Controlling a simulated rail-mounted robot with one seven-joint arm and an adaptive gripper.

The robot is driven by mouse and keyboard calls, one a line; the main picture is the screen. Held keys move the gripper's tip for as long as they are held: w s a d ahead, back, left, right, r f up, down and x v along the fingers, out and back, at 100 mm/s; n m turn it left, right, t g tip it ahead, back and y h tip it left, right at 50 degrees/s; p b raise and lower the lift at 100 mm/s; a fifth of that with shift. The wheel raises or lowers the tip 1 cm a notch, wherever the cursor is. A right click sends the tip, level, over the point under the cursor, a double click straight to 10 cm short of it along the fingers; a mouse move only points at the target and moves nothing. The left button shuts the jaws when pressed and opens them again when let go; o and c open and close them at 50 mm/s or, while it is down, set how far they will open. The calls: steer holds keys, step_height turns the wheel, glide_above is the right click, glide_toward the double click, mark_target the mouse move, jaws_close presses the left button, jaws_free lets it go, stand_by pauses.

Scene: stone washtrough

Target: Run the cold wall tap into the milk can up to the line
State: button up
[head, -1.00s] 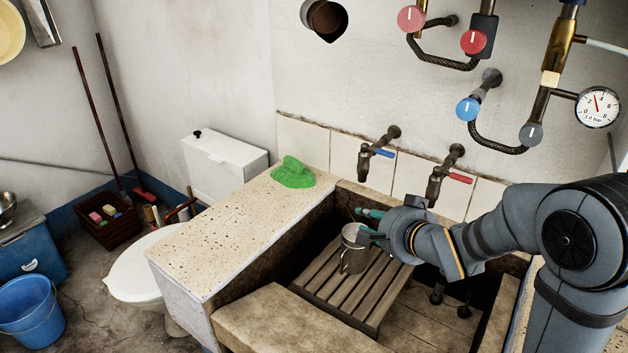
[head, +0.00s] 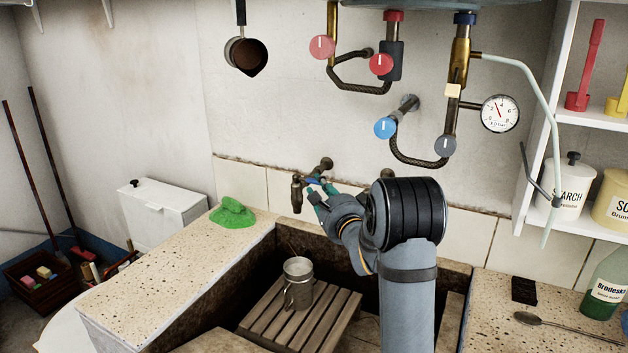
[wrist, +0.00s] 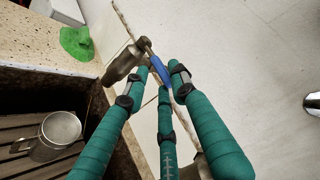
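The milk can (head: 298,287), a grey metal can with a side handle, stands upright on a wooden slatted rack in the trough. In the head view it is below the cold wall tap (head: 297,192), which has a blue lever. The can's open top also shows in the wrist view (wrist: 60,130); no fill line can be made out. My gripper (head: 317,193) is at the blue lever (wrist: 158,73). In the wrist view its green fingers (wrist: 162,75) stand apart around the lever, and a firm grip does not show. No water stream is visible.
A green cloth (head: 232,213) lies on the speckled ledge left of the trough. Blue and red valve knobs and a pressure gauge (head: 500,114) are on the wall above my arm. A bottle (head: 604,285) and a spoon (head: 570,327) are at the right. My arm hides the second tap.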

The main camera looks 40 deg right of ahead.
mark_target(316, 184)
steer(key=shift+p+x, duration=0.35)
steer(key=shift+x, duration=1.25)
steer(key=shift+c, duration=0.7)
steer(key=shift+a, duration=0.1)
jaws_close()
